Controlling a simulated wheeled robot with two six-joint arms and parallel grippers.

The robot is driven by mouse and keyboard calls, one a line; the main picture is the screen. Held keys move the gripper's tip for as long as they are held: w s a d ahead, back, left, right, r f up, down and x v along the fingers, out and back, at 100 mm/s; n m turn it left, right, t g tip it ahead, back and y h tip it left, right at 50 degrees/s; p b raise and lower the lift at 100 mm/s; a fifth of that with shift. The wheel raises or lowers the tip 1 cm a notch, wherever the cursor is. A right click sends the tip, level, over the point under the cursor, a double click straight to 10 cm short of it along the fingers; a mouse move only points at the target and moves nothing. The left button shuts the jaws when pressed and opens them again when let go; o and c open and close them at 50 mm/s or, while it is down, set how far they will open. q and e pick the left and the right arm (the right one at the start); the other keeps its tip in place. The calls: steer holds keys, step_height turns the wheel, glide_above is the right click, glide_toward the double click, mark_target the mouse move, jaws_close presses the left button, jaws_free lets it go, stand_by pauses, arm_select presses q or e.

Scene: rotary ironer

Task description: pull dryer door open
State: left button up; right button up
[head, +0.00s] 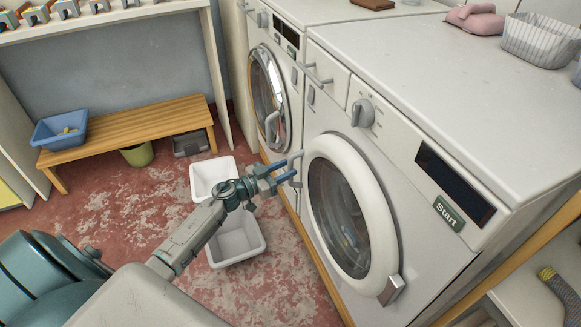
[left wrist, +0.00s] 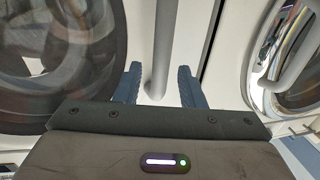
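The right-hand front-loading machine (head: 440,120) has a round white-rimmed door (head: 381,215) with dark glass, which looks closed. A grey vertical bar handle (head: 298,166) stands at that door's left edge. My left gripper (head: 287,170) is open in front of this handle, its blue fingers pointing at the machine. In the left wrist view the grey bar (left wrist: 162,40) runs between the two fingers (left wrist: 160,75), with a gap on either side. I cannot tell how deep the bar sits between them. My right gripper is not in view.
The left machine's chrome-ringed door (head: 285,100) has its own grey handle (head: 272,128). White bins (head: 236,243) stand on the floor below my left arm. A wooden bench (head: 125,130) with a blue tub (head: 60,130) is at the wall. Red floor lies open at left.

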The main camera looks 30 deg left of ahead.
arm_select(q)
steer(key=shift+x, duration=1.25)
jaws_close()
